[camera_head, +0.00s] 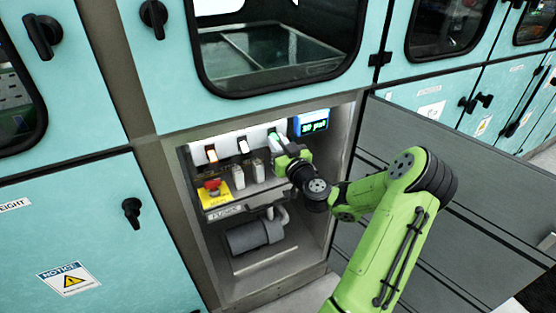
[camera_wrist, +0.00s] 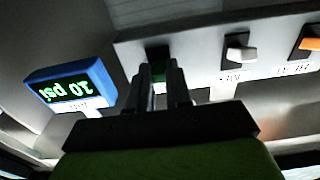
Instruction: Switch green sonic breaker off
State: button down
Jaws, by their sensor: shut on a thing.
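The green breaker (camera_wrist: 158,72) shows as a small green piece between my gripper's fingertips in the wrist view. In the head view the green breaker (camera_head: 273,137) is partly covered by my gripper (camera_head: 279,147) at the right end of the breaker row. My gripper (camera_wrist: 159,82) is shut on the breaker lever, one finger on each side. Its lever position cannot be told. To its left in the head view are a white breaker (camera_head: 243,146) and an orange breaker (camera_head: 211,155); both also show at the right of the wrist view.
A red emergency button (camera_head: 212,186) on a yellow plate sits at the lower left of the recess. A grey pump (camera_head: 254,236) lies below. An open grey door (camera_head: 440,185) stands behind my arm.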

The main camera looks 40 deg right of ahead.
jog(key=shift+w+f+t+h+b, duration=0.1)
jog(key=shift+f+t+h+b, duration=0.2)
jog(key=shift+t+b, duration=0.45)
jog(key=shift+w+f+t+h+b, duration=0.15)
jog(key=shift+f+t+b, duration=0.25)
jog(key=shift+t, duration=0.65)
jog(key=shift+s, duration=0.1)
jog(key=c, duration=1)
grip_release()
jog(key=shift+c, duration=0.2)
jog(key=p+v, duration=0.3)
jog(key=v, duration=1.2)
jog(key=shift+s+a+f, duration=0.15)
jog(key=shift+s+f, duration=0.1)
jog(key=shift+f, duration=0.1)
